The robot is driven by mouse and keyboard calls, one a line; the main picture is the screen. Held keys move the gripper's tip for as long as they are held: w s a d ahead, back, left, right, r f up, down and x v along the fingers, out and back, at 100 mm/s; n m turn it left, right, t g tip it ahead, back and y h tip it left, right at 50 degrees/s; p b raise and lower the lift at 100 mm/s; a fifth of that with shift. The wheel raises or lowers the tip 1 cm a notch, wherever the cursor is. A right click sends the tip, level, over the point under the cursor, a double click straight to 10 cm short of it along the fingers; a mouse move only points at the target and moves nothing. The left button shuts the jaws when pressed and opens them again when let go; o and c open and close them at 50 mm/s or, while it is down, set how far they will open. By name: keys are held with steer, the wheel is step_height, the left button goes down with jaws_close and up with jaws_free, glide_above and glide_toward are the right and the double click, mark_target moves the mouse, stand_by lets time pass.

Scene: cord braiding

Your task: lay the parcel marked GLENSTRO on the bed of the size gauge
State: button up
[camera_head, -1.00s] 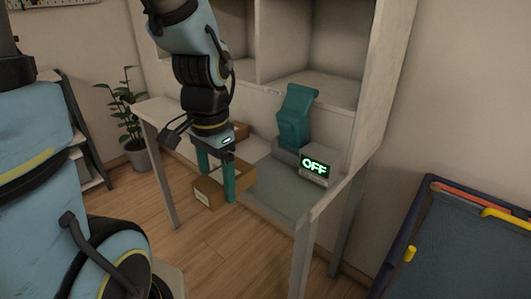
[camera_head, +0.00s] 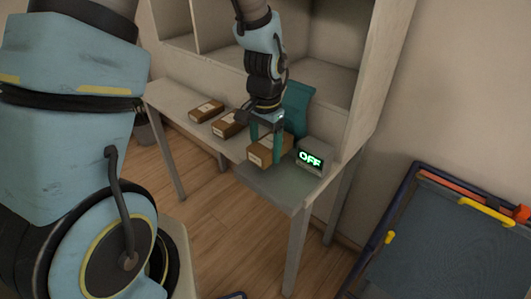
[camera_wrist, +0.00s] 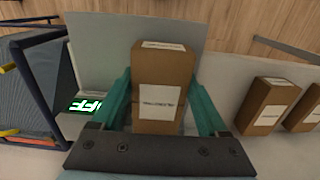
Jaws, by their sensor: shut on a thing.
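My gripper (camera_head: 266,150) is shut on a brown box-shaped parcel (camera_head: 260,158), one finger on each side. In the wrist view the parcel (camera_wrist: 162,68) sits between the teal fingers (camera_wrist: 161,100); its white label has small dark print that I cannot read surely. The size gauge has a grey flat bed (camera_head: 272,188), a teal upright part (camera_head: 297,105) and a display (camera_head: 311,159) reading OFF. The parcel is over the bed's left part; I cannot tell whether it touches. The bed also shows in the wrist view (camera_wrist: 98,45), left of and behind the parcel.
Two more brown labelled parcels, one at the left (camera_head: 206,110) and one nearer the gauge (camera_head: 226,127), lie on the pale table (camera_head: 175,97). Shelf walls (camera_head: 360,100) rise behind the table. A dark blue-framed bin (camera_head: 440,240) stands at the right.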

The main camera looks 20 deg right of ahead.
mark_target(265, 145)
steer(key=shift+f+p, duration=0.5)
steer(key=shift+f, duration=1.25)
steer(key=shift+f, duration=0.2)
steer(key=o, duration=1.3)
steer(key=shift+c, duration=0.2)
step_height(265, 145, up, 12)
steer(key=shift+r+b, duration=0.25)
steer(key=shift+b, duration=0.75)
steer(key=w+a+r+n+t, duration=0.1)
steer(key=a+n, duration=1)
steer(key=a, duration=1.4)
steer(key=shift+a+t, duration=0.15)
steer(key=shift+t, duration=0.15)
steer(key=shift+w, duration=0.15)
